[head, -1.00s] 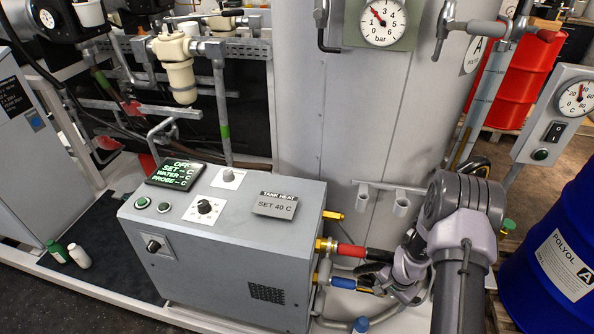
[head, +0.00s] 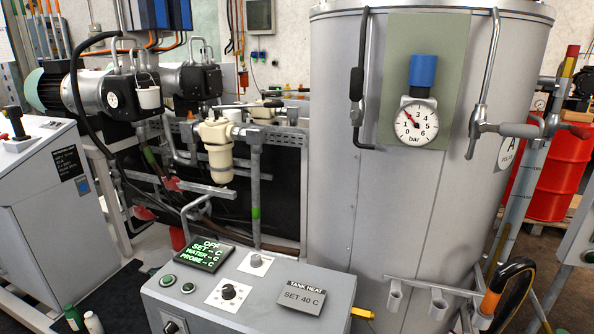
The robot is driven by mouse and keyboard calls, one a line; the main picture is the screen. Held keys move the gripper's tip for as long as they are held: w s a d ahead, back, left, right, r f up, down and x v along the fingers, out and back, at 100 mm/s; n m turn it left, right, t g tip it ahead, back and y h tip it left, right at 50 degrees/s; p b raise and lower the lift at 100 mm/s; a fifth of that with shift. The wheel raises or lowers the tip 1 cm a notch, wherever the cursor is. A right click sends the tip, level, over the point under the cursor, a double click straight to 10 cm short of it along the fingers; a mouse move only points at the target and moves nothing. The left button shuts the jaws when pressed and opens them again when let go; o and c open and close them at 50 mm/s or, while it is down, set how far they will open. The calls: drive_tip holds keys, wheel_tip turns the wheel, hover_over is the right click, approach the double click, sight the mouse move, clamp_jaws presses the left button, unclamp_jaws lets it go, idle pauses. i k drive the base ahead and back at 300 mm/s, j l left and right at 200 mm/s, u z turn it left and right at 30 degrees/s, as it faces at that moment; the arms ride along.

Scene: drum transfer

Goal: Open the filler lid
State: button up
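The large grey tank (head: 345,210) stands right of centre. Its top rim (head: 430,9) shows only at the upper edge of the picture. I cannot make out the filler lid; the tank's top surface is hardly visible from this low angle. A bent pipe handle with a black grip (head: 358,84) hangs at the tank's upper left. A metal handle with a grey grip (head: 520,130) sits at its upper right. My gripper is not in view.
A pressure gauge (head: 417,124) with a blue knob (head: 423,71) sits on the tank front. A tank heat box (head: 255,300) stands before it. A black hose with an orange part (head: 490,301) is at lower right. A red drum (head: 560,170) stands behind right.

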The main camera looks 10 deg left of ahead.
sight(156, 259)
drive_tip(key=u, duration=1.5)
drive_tip(key=i+j, duration=0.2)
drive_tip(key=i, duration=0.25)
drive_tip(key=i+j, duration=0.2)
drive_tip(key=i, duration=0.2)
drive_tip(key=i+j, duration=0.15)
drive_tip(key=i, duration=0.3)
drive_tip(key=i+j+z, duration=0.1)
drive_tip(key=i, duration=0.35)
drive_tip(key=j, duration=0.1)
